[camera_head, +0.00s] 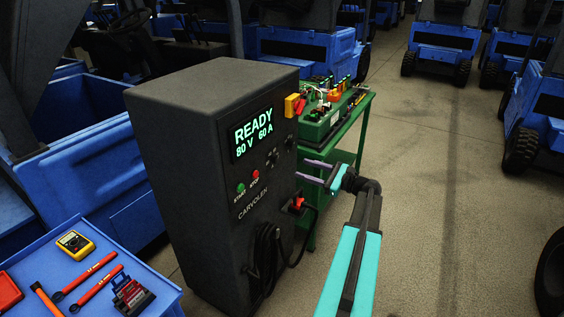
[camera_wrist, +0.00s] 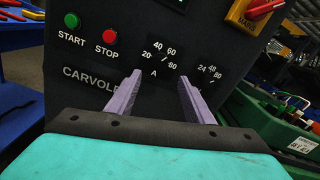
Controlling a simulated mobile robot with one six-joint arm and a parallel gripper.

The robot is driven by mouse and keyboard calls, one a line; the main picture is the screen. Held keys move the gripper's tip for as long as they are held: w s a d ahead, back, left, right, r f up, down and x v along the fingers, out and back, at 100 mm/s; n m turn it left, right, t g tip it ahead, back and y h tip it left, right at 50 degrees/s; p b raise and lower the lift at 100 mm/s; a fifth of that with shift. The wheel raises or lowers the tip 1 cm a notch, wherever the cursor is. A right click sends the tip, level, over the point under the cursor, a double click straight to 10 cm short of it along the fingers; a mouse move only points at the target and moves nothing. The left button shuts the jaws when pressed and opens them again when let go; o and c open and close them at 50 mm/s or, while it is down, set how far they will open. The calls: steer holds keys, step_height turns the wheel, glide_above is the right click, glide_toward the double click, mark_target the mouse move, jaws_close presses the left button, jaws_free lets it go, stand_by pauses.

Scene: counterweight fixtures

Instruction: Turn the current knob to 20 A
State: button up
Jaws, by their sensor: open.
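The dark charger cabinet (camera_head: 180,150) has a display (camera_head: 253,133) reading READY, 80 V, 60 A. The dark current knob (camera_head: 272,158) is on its front panel; the wrist view shows this knob (camera_wrist: 163,58) marked A, with 20, 40, 60 and 80 around it. Its light pointer mark leans up and right, toward 60. My gripper (camera_head: 301,168) is open and empty in front of the panel. In the wrist view my gripper (camera_wrist: 158,80) has its lilac fingers below the knob in the picture, apart from it, one to each side.
A second knob (camera_head: 289,141) marked 24, 48, 80 is right of the current knob. Green START (camera_head: 240,188) and red STOP (camera_head: 255,174) buttons are left. A yellow-red switch (camera_head: 292,105), a red connector with cable (camera_head: 297,205) and a green cart (camera_head: 345,135) are near. Open floor lies right.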

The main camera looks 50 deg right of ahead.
mark_target(277, 161)
steer(key=p+x, duration=0.3)
steer(key=x, duration=0.8)
steer(key=c, duration=0.8)
steer(key=shift+a+r, duration=0.1)
steer(key=shift+a, duration=0.25)
steer(key=shift+c, duration=1.2)
steer(key=shift+d, duration=0.25)
